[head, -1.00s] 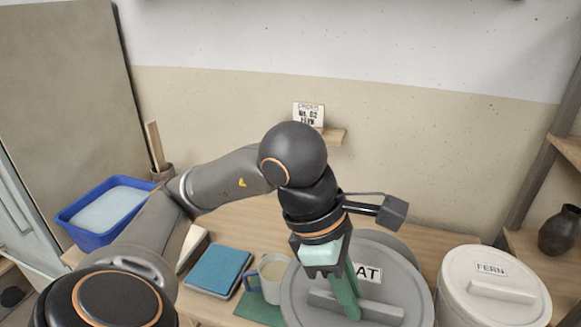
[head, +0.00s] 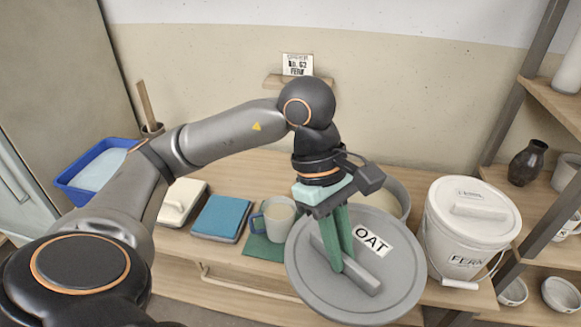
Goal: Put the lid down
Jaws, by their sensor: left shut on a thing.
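The grey round lid (head: 399,285) labelled OAT has a raised bar handle across its top. My left gripper (head: 343,262) is shut on the lid's handle, with its green fingers pointing down. The lid is in front of a grey bucket (head: 398,196), whose rim and inside show partly behind my wrist. The lid hides most of that bucket and overlaps the table's front edge in the picture. My right gripper is not in view.
A white bucket (head: 436,232) labelled FERN stands on the table (head: 262,169) at the right, its lid on. A mug (head: 277,217) on a green cloth, a blue pad (head: 221,215) and a blue tub (head: 78,183) are to the left. Shelves with pots stand at right.

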